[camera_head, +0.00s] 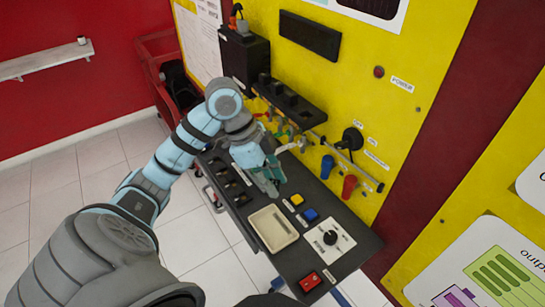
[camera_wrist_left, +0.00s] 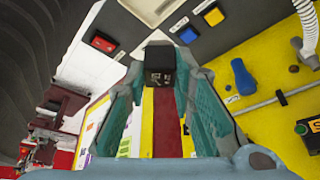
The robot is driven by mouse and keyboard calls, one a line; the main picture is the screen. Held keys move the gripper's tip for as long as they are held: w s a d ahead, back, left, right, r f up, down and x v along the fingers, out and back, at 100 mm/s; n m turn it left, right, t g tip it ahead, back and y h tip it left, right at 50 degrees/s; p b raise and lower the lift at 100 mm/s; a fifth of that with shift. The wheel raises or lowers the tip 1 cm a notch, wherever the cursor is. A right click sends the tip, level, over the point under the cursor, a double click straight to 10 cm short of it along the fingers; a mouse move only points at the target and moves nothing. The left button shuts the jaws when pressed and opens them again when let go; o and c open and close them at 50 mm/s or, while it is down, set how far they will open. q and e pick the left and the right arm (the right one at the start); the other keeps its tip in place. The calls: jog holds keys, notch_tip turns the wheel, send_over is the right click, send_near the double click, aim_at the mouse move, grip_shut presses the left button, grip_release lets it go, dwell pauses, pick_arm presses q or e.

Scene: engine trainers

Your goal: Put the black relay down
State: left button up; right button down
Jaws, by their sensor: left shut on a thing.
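My left gripper (camera_head: 270,182) is over the dark bench, behind the yellow and blue buttons. In the left wrist view its two teal fingers (camera_wrist_left: 160,80) are closed on the black relay (camera_wrist_left: 159,62), a small dark block held between the fingertips. In the head view I cannot make out the relay at the gripper. The wrist view does not clearly show whether the relay touches anything below. My right gripper is not in view.
A cream tray (camera_head: 272,229) lies on the bench (camera_head: 258,262), with a yellow button (camera_head: 297,199), a blue button (camera_head: 311,214), a black knob (camera_head: 330,238) and a red switch (camera_head: 310,281) nearby. Blue (camera_head: 327,166) and red (camera_head: 349,186) levers stand by the yellow panel (camera_head: 405,130).

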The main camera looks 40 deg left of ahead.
pick_arm(q)
notch_tip(320, 180, down, 15)
jog(key=shift+f+b, duration=0.1)
jog(key=shift+b, duration=0.55)
jog(key=shift+a+f, duration=0.15)
jog(key=shift+f, duration=0.15)
jog(key=o, duration=1)
jog(key=shift+r, duration=0.2)
jog(key=p+v, duration=0.1)
jog(key=v, duration=1.1)
